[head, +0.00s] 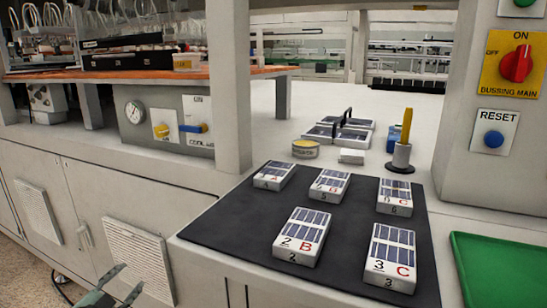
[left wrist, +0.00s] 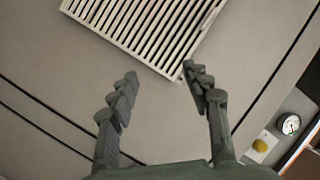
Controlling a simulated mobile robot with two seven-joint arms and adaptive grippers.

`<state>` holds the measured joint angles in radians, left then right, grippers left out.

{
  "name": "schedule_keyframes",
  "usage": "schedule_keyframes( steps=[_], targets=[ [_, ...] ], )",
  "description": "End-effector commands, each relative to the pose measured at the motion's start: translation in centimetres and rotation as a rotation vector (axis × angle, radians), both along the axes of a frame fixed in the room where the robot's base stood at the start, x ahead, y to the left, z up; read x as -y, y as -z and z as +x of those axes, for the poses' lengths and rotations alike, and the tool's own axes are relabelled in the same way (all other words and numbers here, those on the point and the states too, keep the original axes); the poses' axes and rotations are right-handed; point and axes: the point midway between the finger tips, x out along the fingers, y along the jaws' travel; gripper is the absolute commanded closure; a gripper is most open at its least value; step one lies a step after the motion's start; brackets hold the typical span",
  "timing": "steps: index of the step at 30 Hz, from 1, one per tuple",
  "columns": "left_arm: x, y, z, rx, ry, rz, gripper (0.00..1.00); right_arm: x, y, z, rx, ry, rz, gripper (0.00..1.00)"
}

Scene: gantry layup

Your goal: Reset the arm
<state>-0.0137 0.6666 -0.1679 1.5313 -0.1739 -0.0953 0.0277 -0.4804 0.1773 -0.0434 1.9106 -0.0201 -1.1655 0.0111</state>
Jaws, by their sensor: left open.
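My left gripper (head: 122,284) shows at the bottom left of the head view, low in front of the cabinet doors. In the left wrist view its two fingers (left wrist: 158,85) are spread apart with nothing between them. Beyond the fingers are the cabinet face and a slatted vent (left wrist: 150,30); the gripper's distance from them is hard to judge. My right gripper is in neither view.
Several labelled white blocks with solar-cell tops, one marked B (head: 301,237), stand on a black mat (head: 215,232). A green tray (head: 500,270) lies at the right. A post carries a red main switch (head: 516,64) and blue RESET button (head: 494,139). A gauge panel (head: 165,125) is at left.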

Motion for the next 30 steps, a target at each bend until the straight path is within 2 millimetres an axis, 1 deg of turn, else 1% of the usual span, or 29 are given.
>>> schedule_keyframes(
  steps=[1, 2, 3, 5, 6, 8, 9, 11, 12, 15, 16, 18, 21, 24, 30],
  targets=[
    [1.3, 3.4, -2.2, -0.085, -0.062, -0.058, 0.51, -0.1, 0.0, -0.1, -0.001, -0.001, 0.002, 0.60],
    [1.9, 5.2, -3.5, -0.137, -0.102, -0.086, 0.51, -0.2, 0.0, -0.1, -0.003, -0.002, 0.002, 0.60],
    [2.6, 7.4, -5.4, -0.207, -0.151, -0.122, 0.51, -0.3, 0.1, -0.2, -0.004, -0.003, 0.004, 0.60],
    [3.8, 10.6, -8.5, -0.313, -0.223, -0.172, 0.51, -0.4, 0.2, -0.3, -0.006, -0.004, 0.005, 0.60],
    [4.6, 12.5, -10.8, -0.386, -0.269, -0.203, 0.51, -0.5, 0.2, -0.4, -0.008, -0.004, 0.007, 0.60],
    [5.9, 15.1, -14.3, -0.493, -0.333, -0.249, 0.51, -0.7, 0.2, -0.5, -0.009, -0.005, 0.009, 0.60],
    [6.8, 16.6, -16.8, -0.567, -0.375, -0.276, 0.51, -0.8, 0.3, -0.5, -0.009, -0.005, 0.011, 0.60],
    [8.1, 18.4, -20.4, -0.669, -0.430, -0.313, 0.51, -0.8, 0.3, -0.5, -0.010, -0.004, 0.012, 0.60],
    [9.0, 19.4, -22.7, -0.733, -0.463, -0.334, 0.51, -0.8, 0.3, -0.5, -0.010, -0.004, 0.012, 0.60],
    [10.8, 20.9, -27.6, -0.869, -0.529, -0.377, 0.51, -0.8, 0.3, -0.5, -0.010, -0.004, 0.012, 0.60],
    [11.2, 21.2, -28.7, -0.901, -0.544, -0.386, 0.51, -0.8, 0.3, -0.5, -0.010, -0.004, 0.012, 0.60],
    [12.1, 21.6, -30.9, -0.961, -0.570, -0.401, 0.51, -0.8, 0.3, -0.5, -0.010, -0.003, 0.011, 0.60],
    [12.7, 21.9, -32.6, -1.010, -0.592, -0.413, 0.51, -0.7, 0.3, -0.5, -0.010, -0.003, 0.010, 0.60],
    [12.9, 21.9, -33.1, -1.025, -0.597, -0.416, 0.51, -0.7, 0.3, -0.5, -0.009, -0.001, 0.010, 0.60],
    [12.9, 22.0, -33.1, -1.025, -0.598, -0.414, 0.51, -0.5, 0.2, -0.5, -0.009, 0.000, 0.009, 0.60]
  ],
)
